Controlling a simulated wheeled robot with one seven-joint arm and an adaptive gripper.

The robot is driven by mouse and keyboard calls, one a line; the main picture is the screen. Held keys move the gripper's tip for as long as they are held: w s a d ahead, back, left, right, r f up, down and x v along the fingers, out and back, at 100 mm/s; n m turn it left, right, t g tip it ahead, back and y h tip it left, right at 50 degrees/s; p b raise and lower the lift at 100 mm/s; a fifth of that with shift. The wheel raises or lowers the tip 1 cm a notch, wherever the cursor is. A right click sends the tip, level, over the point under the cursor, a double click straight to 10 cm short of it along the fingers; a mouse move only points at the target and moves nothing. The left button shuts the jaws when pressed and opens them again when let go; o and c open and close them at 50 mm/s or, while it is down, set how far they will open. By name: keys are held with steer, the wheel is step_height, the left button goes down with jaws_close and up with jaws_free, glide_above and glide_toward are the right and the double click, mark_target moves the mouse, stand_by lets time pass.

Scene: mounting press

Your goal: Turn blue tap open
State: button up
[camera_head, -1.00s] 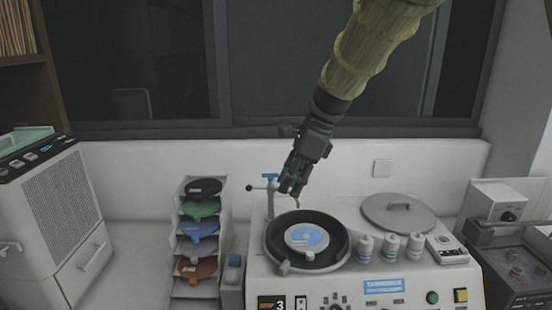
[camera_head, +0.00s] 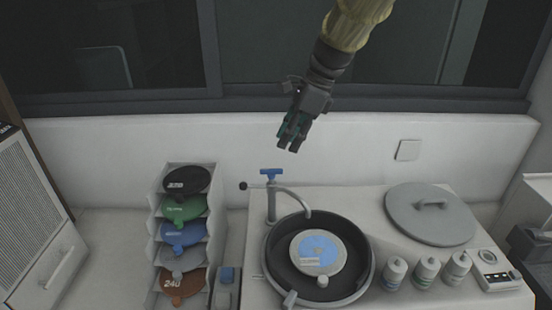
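The blue tap (camera_head: 271,173) is a small blue T-shaped handle on top of a grey upright post at the back left of the grinding machine. A curved grey spout (camera_head: 293,194) runs from the post over the round black bowl. A dark side lever with a round knob (camera_head: 243,185) sticks out to the left of the post. My gripper (camera_head: 288,143) is in the air above and a little right of the blue handle, apart from it, with its fingers pointing down. A narrow gap seems to show between the fingertips, and nothing is seen between them.
The black bowl (camera_head: 356,290) holds a disc with a blue-and-white label (camera_head: 318,252). A grey lid (camera_head: 430,213) and several small bottles (camera_head: 425,271) stand on the right. A rack of coloured discs (camera_head: 160,212) stands on the left. The wall (camera_head: 130,150) is behind.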

mark_target(272, 170)
steer(key=p+x, duration=0.1)
steer(key=x, duration=0.1)
steer(key=p+x, duration=0.1)
steer(key=x, duration=0.5)
steer(key=shift+w+p, duration=0.3)
steer(key=shift+p, duration=0.1)
steer(key=shift+s+a+f, duration=0.1)
steer(key=shift+s+a, duration=0.05)
steer(key=shift+s, duration=0.05)
steer(key=shift+w+a+f, duration=0.2)
steer(key=shift+w+f, duration=0.15)
steer(key=shift+f, duration=0.2)
steer(key=shift+s+d+r, duration=0.1)
steer(key=shift+s, duration=0.15)
steer(key=c, duration=0.3)
jaws_close()
